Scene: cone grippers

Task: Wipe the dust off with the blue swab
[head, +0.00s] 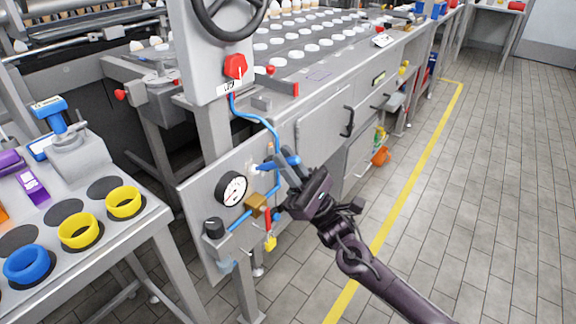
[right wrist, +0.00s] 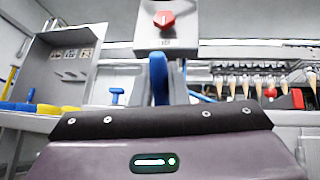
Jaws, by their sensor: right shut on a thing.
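My right gripper (head: 287,172) is in front of the grey machine's lower panel (head: 205,195), beside the blue hose. It is shut on the blue swab (head: 291,160), which lies roughly level across the fingertips close to the panel. In the right wrist view the swab (right wrist: 158,76) stands up beyond the gripper's dark edge. Whether the swab touches the panel I cannot tell. A faint pale patch (head: 252,166) on the panel, left of the swab, may be dust. My left gripper is not in view.
A round gauge (head: 231,188), a black knob (head: 214,228), a brass fitting (head: 256,205) and a blue hose (head: 258,118) crowd the panel. A table (head: 150,222) with yellow rings (head: 124,202) and a blue ring (head: 28,264) stands left. Tiled floor (head: 480,190) is clear right.

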